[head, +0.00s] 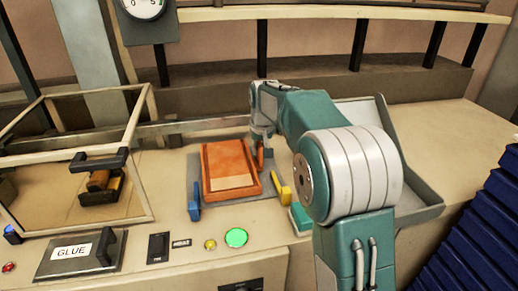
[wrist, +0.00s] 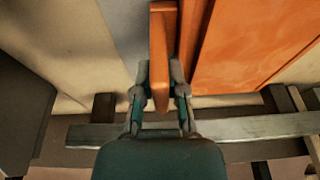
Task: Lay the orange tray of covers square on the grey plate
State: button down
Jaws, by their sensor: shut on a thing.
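The orange tray (head: 206,180) is over the grey plate (head: 193,173), with a paler flat piece near its front end. Strips of the plate show to the left and right of the tray. Whether the tray touches the plate or hangs just above it, I cannot tell. My gripper (head: 262,150) is at the tray's right side, towards the back. In the wrist view my gripper (wrist: 160,90) is shut on an upright orange grip piece (wrist: 164,40) beside the tray (wrist: 250,45). A strip of the grey plate (wrist: 122,22) also shows there.
A blue block (head: 194,208) stands at the plate's front left corner and a yellow one (head: 285,194) at its right. A clear-sided glue box (head: 150,185) is at left. A lit green button (head: 236,238) is in front. A grey bin (head: 415,185) stands right, partly behind my arm.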

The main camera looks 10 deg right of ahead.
jog(key=shift+f, duration=0.15)
jog(key=c, duration=0.7)
grip_release()
jog(key=v, duration=1.2)
jog(key=s+r, duration=0.2)
jog(key=s, duration=0.7)
jog(key=s+f+t, duration=0.1)
jog(key=s+f, duration=0.2)
jog(key=s, duration=0.5)
jog(key=s+f, duration=0.4)
jog(key=s, duration=0.4)
jog(key=s+f+t, duration=0.1)
jog(key=s+f, duration=0.2)
jog(key=s, duration=0.5)
jog(key=shift+s+a+f+t, duration=0.1)
jog(key=shift+s+f+t, duration=0.05)
jog(key=shift+s+t, duration=0.15)
